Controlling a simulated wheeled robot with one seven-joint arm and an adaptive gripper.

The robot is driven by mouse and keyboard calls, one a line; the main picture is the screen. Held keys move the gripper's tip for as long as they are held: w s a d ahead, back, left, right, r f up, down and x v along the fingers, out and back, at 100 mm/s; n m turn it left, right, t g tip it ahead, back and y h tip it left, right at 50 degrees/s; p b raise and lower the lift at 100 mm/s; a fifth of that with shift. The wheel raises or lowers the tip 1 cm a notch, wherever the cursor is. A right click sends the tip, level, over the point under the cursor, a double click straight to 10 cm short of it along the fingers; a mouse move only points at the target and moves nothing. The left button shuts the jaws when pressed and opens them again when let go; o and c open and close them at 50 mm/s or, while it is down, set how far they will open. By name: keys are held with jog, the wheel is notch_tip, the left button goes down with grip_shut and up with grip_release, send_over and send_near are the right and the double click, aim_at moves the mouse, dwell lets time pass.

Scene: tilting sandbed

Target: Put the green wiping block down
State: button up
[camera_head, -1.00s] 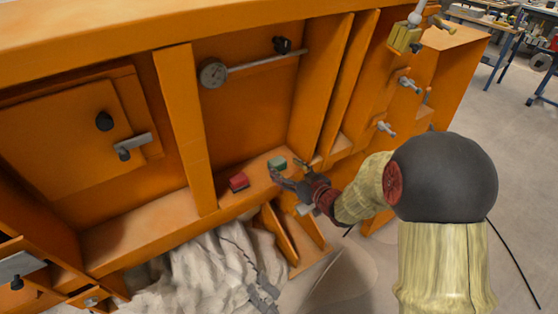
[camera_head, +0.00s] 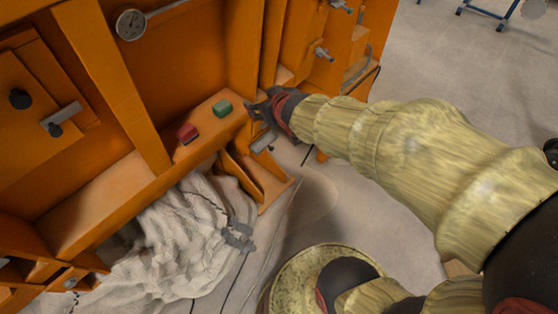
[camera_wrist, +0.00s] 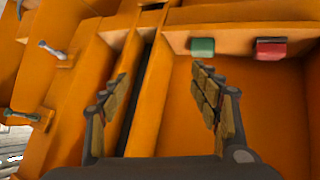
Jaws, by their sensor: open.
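The green wiping block (camera_head: 222,108) sits on the orange ledge in the head view, to the right of a red block (camera_head: 187,133). In the wrist view the green block (camera_wrist: 202,47) rests on the ledge beyond my right finger, left of the red block (camera_wrist: 270,48). My gripper (camera_head: 252,112) is just right of the green block in the head view, apart from it. In the wrist view my gripper (camera_wrist: 160,90) has its two padded fingers spread wide, with nothing between them.
The orange ledge (camera_head: 110,187) runs along the orange frame, with upright ribs close to my gripper. A round gauge (camera_head: 131,24) is fixed on the back panel. Metal handles (camera_head: 321,54) stick out at the right. Crumpled whitish cloth (camera_head: 175,240) lies below the ledge.

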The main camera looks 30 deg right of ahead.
jog(key=s+a+r+g, duration=0.1)
jog(key=s+a, duration=0.1)
jog(key=s, duration=0.5)
jog(key=s+a+r+g+y, duration=0.1)
jog(key=s+a+g, duration=0.1)
jog(key=s, duration=0.6)
jog(key=s+a+r+g, duration=0.1)
jog(key=s+a+g, duration=0.1)
jog(key=s+a, duration=0.2)
jog(key=s, duration=0.3)
jog(key=shift+s+a+r+m+y, duration=0.2)
jog(key=shift+s+r+m+y, duration=0.05)
jog(key=shift+m+y, duration=0.15)
jog(key=shift+r, duration=0.1)
jog(key=shift+r+p, duration=0.35)
jog(key=shift+p, duration=0.05)
